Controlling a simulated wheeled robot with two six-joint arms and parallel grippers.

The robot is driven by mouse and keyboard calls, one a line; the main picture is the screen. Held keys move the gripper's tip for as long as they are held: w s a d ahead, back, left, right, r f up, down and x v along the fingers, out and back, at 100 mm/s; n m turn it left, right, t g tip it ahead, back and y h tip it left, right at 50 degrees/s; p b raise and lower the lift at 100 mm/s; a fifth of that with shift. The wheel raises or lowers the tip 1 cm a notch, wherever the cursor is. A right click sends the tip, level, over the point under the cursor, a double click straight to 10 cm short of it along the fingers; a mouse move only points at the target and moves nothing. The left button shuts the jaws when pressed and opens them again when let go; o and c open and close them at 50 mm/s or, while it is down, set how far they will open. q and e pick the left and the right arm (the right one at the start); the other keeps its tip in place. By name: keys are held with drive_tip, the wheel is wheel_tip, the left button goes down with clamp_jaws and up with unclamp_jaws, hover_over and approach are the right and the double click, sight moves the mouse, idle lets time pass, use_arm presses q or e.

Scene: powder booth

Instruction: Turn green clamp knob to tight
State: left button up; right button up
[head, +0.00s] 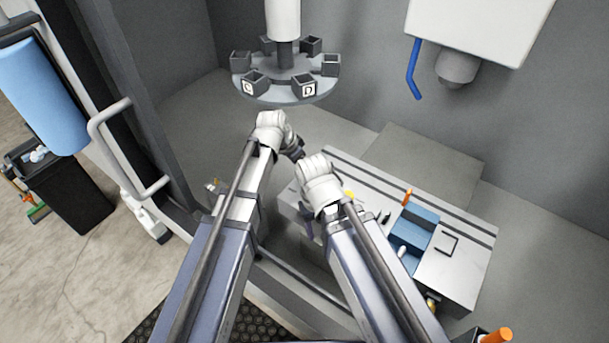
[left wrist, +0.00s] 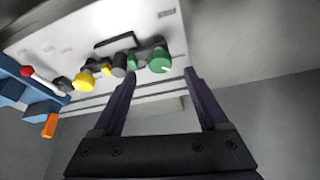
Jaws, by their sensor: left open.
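In the left wrist view, a round green knob (left wrist: 159,60) with a pale mark on its face stands on a light grey panel (left wrist: 152,22). A smaller green piece (left wrist: 131,62) sits just left of it. My left gripper (left wrist: 162,76) is open and empty, its two dark fingers reaching toward the green knob, which shows between and beyond the tips without visible contact. In the head view my left gripper (head: 297,152) is a dark shape past the white wrist, and the green knob is hidden.
A yellow knob (left wrist: 83,82), a red-tipped lever (left wrist: 27,71) and a blue block (left wrist: 12,82) line the panel to the left. In the head view, a round carousel (head: 285,84) with several dark cups hangs beyond my arms.

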use_arm(q)
drive_tip(key=b+x, duration=0.3)
drive_tip(key=x, duration=0.1)
drive_tip(key=shift+f, duration=0.25)
drive_tip(key=shift+r, duration=0.1)
clamp_jaws()
idle(0.4)
